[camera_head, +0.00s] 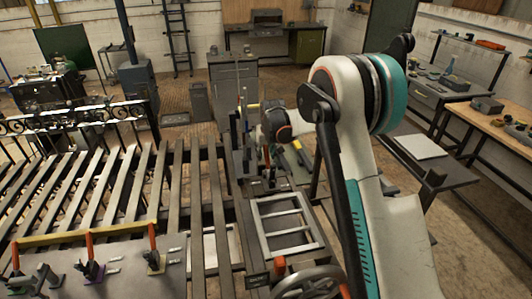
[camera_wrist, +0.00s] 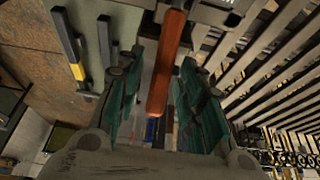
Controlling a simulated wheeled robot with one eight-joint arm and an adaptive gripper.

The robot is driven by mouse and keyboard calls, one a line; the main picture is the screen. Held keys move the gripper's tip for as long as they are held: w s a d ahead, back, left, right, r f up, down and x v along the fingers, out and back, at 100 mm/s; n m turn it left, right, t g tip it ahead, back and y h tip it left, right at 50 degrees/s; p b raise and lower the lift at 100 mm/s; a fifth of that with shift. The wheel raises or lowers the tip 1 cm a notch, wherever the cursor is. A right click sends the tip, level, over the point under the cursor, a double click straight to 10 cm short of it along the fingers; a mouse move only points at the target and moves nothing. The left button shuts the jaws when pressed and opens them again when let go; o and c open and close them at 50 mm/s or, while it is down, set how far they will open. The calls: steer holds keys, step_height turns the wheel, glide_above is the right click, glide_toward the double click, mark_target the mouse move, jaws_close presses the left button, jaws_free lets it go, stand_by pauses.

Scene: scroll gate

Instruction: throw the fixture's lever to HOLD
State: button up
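An orange-red lever handle (camera_wrist: 167,62) runs down the middle of the wrist view. My gripper (camera_wrist: 160,78) has its teal-padded fingers on both sides of this handle. Gaps show between the pads and the handle, so the fingers are open around it and not clamped. In the head view my gripper is mostly hidden behind my wrist, near the upright metal parts at the far end of the bench. The lever's pivot and any HOLD marking cannot be made out.
Slatted metal rails (camera_head: 110,190) fill the left. A plate with several orange-handled clamps (camera_head: 130,265) lies at the lower left. A handwheel (camera_head: 308,283) and a light metal frame (camera_head: 285,225) are nearer on the bench. A side table (camera_head: 425,165) stands to the right.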

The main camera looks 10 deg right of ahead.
mark_target(267, 154)
steer(key=shift+f, duration=0.2)
steer(key=shift+c, duration=0.2)
jaws_close()
steer(key=s+t+b, duration=0.1)
steer(key=t+b, duration=0.1)
steer(key=s+r+t+b, duration=0.1)
steer(key=t+b, duration=0.1)
steer(key=shift+s+r+b, duration=0.15)
steer(key=shift+s+b, duration=0.15)
steer(key=shift+b, duration=0.1)
steer(key=s+t+b, duration=0.1)
steer(key=b, duration=0.1)
steer(key=s+r+t+b, duration=0.1)
steer(key=t+b, duration=0.1)
steer(key=shift+s+r+t, duration=0.1)
steer(key=shift+s+t, duration=0.2)
